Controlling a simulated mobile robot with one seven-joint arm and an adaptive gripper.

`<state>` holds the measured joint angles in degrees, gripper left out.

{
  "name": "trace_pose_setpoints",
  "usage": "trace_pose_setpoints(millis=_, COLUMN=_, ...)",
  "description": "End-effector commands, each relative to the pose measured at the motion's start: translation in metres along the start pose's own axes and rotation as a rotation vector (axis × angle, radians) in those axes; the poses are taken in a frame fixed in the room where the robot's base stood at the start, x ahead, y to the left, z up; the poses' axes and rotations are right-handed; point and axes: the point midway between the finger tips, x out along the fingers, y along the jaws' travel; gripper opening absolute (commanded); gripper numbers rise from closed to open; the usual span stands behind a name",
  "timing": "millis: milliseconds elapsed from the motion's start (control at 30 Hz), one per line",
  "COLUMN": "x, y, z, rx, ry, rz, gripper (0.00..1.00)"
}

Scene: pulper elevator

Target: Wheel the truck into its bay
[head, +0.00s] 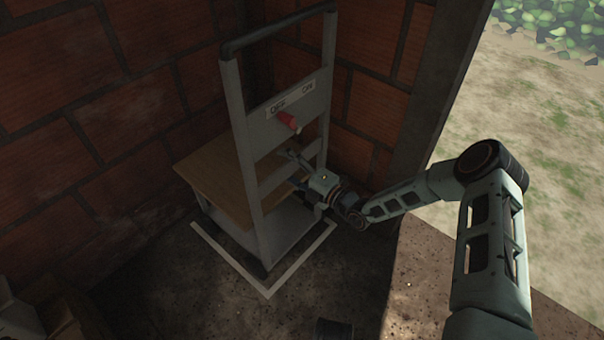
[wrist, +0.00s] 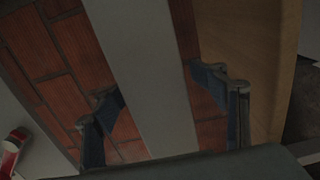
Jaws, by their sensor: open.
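The truck (head: 249,150) is a tall grey upright frame with a dark top handle, crossbars, a panel marked OFF and ON, and a tan board (head: 213,180) low down. It stands upright in the brick corner. Its base appears inside the white floor outline (head: 232,268) of the bay, close to the front corner. My gripper (head: 290,169) is open at the frame's lower crossbar. In the wrist view, the blue-grey fingers (wrist: 158,88) lie on either side of a grey bar (wrist: 150,60), with visible gaps. Whether they touch it is unclear.
A red knob (head: 288,122) sticks out from the panel above my gripper. Brick walls (head: 90,130) close in behind and left. A stone ledge (head: 440,285) lies at right, with open ground (head: 520,120) beyond. Dark floor in front is mostly clear, except a small dark object (head: 333,328).

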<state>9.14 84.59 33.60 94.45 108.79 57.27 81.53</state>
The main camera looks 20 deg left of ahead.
Motion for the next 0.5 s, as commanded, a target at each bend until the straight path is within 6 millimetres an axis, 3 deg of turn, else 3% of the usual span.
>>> trace_pose_setpoints(millis=333, x=-0.001, y=0.002, z=0.001, rx=-0.001, ry=-0.001, rz=0.003, gripper=0.64)
trace_pose_setpoints(millis=500, x=-0.023, y=0.005, z=0.002, rx=-0.001, ry=-0.004, rz=0.003, gripper=0.64)
